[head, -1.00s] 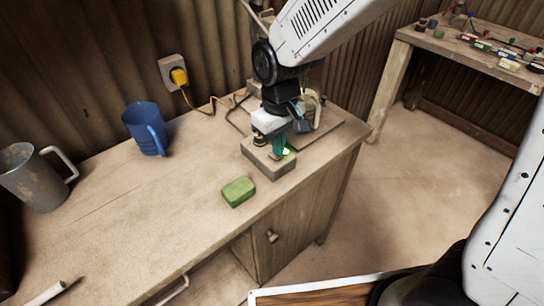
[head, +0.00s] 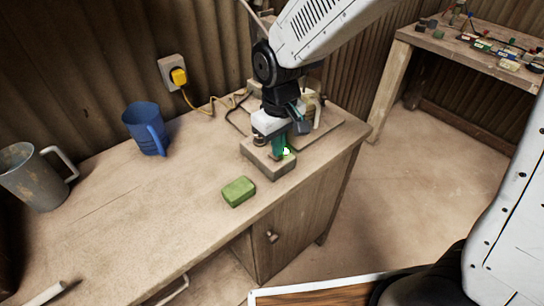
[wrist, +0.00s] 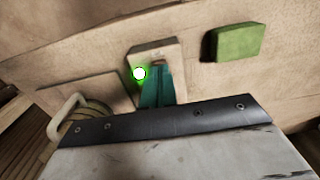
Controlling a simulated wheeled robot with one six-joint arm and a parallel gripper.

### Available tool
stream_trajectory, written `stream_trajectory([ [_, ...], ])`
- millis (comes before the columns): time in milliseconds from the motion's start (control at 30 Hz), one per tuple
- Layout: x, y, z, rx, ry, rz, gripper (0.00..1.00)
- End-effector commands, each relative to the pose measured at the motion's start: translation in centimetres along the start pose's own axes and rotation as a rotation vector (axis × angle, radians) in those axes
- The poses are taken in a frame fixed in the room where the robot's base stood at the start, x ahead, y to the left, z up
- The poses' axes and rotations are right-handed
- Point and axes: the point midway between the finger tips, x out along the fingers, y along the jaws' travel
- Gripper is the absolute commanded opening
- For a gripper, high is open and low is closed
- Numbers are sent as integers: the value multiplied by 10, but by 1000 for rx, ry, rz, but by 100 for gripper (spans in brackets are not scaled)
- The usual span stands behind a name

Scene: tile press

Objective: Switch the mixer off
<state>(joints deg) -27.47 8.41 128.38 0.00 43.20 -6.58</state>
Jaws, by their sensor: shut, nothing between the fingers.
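A grey switch box (head: 270,168) sits near the front right edge of the bench, and it also shows in the wrist view (wrist: 150,52). A lamp (wrist: 139,73) on the box glows bright green; in the head view its glow (head: 286,151) shows beside my fingers. My gripper (head: 278,156) is shut and empty, its teal fingers pointing down onto the box. The fingertips (wrist: 157,68) cover part of its top, so the switch is hidden and contact cannot be told. What looks like the mixer (head: 318,112), with a pale handle, stands behind my gripper, partly hidden.
A green sponge (head: 239,191) lies just in front of the box. A blue mug (head: 146,130) and a grey metal jug (head: 34,180) stand to the left. A yellow plug (head: 179,76) with a cable is in the wall socket. The bench middle is clear.

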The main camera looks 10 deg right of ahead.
Motion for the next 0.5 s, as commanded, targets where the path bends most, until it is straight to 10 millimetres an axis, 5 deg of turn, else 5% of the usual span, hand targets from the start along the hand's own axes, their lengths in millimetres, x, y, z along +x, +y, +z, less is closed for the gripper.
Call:
stream_trajectory([
  [500,8,0,0,0,-2,0,0],
])
